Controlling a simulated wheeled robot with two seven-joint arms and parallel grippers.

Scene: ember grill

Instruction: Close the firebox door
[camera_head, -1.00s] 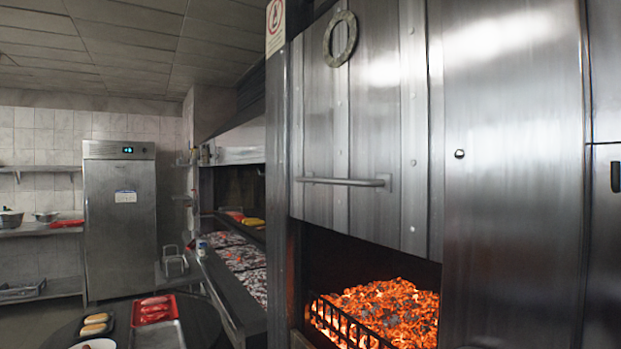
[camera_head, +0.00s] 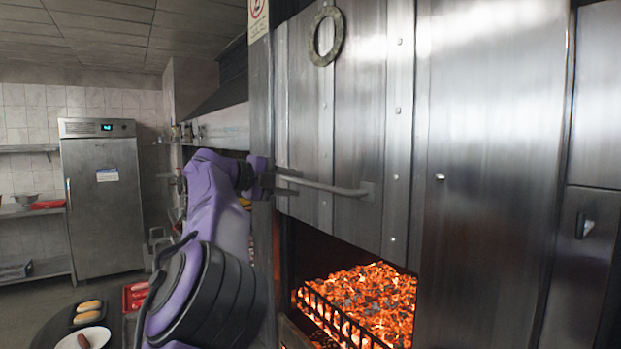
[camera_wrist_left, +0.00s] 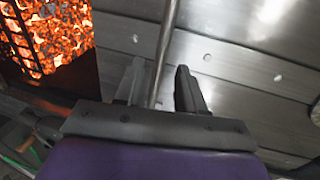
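The firebox door (camera_head: 355,120) is a riveted steel panel with a horizontal bar handle (camera_head: 325,185) near its lower edge. It is raised, and glowing embers (camera_head: 370,295) show in the opening below. My left gripper (camera_head: 282,181) is at the left end of the handle. In the left wrist view, the handle bar (camera_wrist_left: 165,50) runs between the two fingers of my left gripper (camera_wrist_left: 160,92). The fingers are apart, with a gap between the bar and the right finger. The bar lies close to the left finger; contact cannot be told. My right gripper is not in view.
A black grate (camera_head: 335,320) stands in front of the embers. A round metal ring (camera_head: 338,38) is on the upper door. A dark round table (camera_head: 50,335) with a plate and trays is at lower left. A steel fridge (camera_head: 105,210) stands further back.

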